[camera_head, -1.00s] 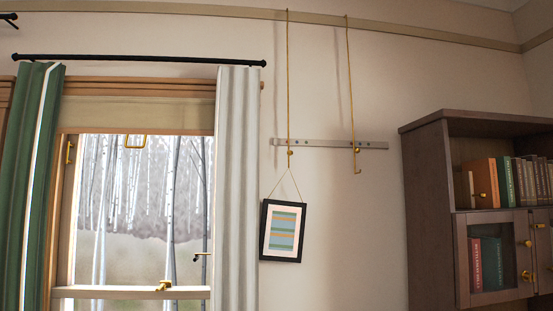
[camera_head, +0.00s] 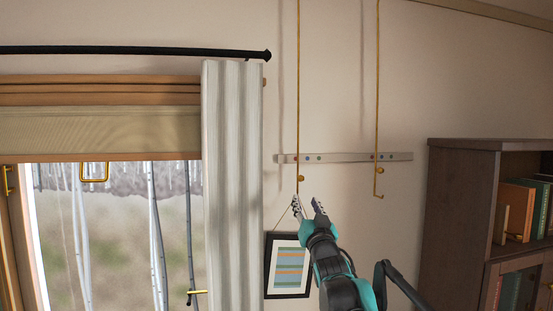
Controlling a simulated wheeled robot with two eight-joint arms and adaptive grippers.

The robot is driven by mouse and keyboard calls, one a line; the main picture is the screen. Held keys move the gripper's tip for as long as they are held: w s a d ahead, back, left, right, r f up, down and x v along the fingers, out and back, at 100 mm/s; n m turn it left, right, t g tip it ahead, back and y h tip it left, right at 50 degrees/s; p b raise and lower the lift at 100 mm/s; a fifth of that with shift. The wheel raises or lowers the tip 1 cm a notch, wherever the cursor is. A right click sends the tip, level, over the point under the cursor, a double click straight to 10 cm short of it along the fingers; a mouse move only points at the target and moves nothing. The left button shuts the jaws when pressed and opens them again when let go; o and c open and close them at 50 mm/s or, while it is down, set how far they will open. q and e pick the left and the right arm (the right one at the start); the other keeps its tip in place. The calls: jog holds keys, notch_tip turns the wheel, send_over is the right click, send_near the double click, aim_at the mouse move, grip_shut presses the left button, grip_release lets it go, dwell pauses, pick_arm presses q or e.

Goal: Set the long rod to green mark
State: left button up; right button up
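Two thin brass rods hang down the wall in front of a pale horizontal strip (camera_head: 345,157). The left rod (camera_head: 298,90) ends near a brass knob, and its lower end is close behind my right gripper. The right rod (camera_head: 377,90) ends in a small empty hook beside another knob. I cannot tell which rod is longer. A framed picture (camera_head: 288,288) hangs by a cord below the left rod, partly hidden by my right arm. My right gripper (camera_head: 307,204) is raised with fingers apart, seemingly empty. My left gripper is out of view.
A grey-white curtain (camera_head: 232,190) hangs left of the picture from a black curtain rod (camera_head: 130,51), beside the window. A dark bookcase (camera_head: 462,220) stands at the right. The wall between the right rod and the bookcase is clear.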

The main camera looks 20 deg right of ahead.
aim_at(300, 178)
jog(key=shift+t, duration=0.3)
jog(key=p+x, duration=0.1)
jog(key=x, duration=0.2)
jog(key=r+x, duration=0.1)
jog(key=x, duration=0.2)
jog(key=r+p+x, duration=0.1)
jog(key=x, duration=0.3)
jog(key=shift+s+a+p, duration=0.2)
jog(key=shift+s+p, duration=0.1)
jog(key=shift+s, duration=0.05)
jog(key=shift+s+r, duration=0.15)
jog(key=shift+s, duration=0.05)
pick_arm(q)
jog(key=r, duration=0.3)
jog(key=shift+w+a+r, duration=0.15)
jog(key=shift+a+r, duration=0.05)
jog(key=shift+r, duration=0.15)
pick_arm(e)
jog(key=shift+w, duration=0.1)
grip_shut()
